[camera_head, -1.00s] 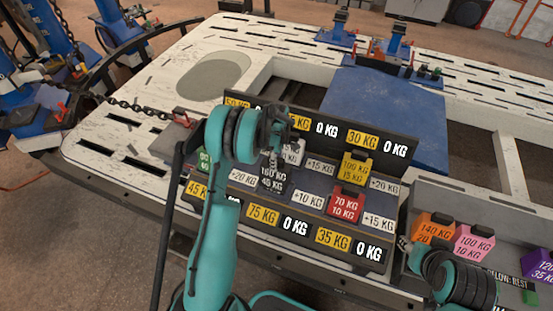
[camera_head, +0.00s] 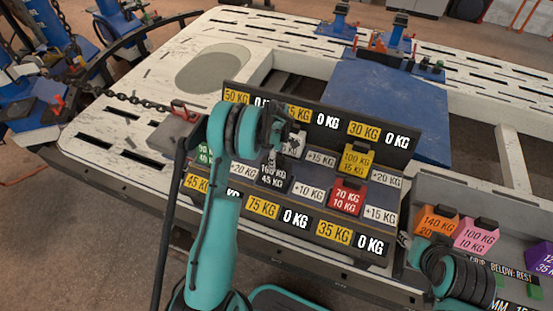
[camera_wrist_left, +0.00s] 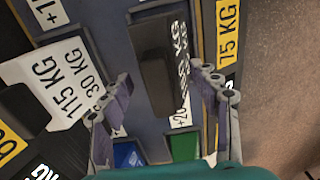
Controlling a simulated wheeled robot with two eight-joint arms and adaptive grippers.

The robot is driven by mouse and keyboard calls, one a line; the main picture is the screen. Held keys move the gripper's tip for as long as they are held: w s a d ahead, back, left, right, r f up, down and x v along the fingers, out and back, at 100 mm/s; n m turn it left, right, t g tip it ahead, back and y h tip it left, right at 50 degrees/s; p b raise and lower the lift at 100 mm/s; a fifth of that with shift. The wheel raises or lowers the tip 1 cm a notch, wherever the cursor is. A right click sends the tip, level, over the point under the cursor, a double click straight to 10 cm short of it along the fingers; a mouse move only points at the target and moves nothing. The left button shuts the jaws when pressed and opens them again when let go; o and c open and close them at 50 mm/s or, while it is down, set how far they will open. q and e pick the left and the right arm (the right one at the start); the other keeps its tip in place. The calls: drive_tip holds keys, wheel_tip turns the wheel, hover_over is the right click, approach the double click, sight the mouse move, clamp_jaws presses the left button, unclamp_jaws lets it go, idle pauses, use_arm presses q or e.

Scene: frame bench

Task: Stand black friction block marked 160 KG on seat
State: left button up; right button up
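The black block (camera_head: 273,176), marked 160 KG and 45 KG, appears to stand upright on the dark panel (camera_head: 325,176), between the +20 and +10 labels. In the left wrist view the block (camera_wrist_left: 153,30) shows from above with its dark handle toward the camera. My left gripper (camera_head: 276,142) is just above it. In the wrist view its two fingers (camera_wrist_left: 165,88) are spread on either side of the handle, with a gap at each side. My right arm is at the lower right; its fingers cannot be made out.
A yellow block (camera_head: 356,159), a red block (camera_head: 347,196) and a green block (camera_head: 204,155) stand on the same panel. A white 115 KG block (camera_wrist_left: 68,80) is close beside the left fingers. Orange (camera_head: 436,223) and pink (camera_head: 477,236) blocks stand in a rack at right.

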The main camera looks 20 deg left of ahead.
use_arm(q)
wheel_tip(320, 180, up, 12)
drive_tip(key=shift+w, duration=0.15)
idle(0.5)
drive_tip(key=s+d+r+m+t, duration=0.25)
drive_tip(key=s+r+m, duration=0.2)
drive_tip(key=r, duration=0.25)
drive_tip(key=s+d+r+m+t, duration=0.1)
drive_tip(key=s+d+r+m, duration=0.25)
drive_tip(key=s+r, duration=0.3)
drive_tip(key=s+d+m+t, duration=0.2)
drive_tip(key=s+m, duration=0.3)
drive_tip(key=s, duration=0.3)
drive_tip(key=s+d+m+t, duration=0.2)
drive_tip(key=s+d+m, duration=0.2)
drive_tip(key=s, duration=0.4)
drive_tip(key=shift+r+m, duration=0.25)
drive_tip(key=shift+m, duration=0.55)
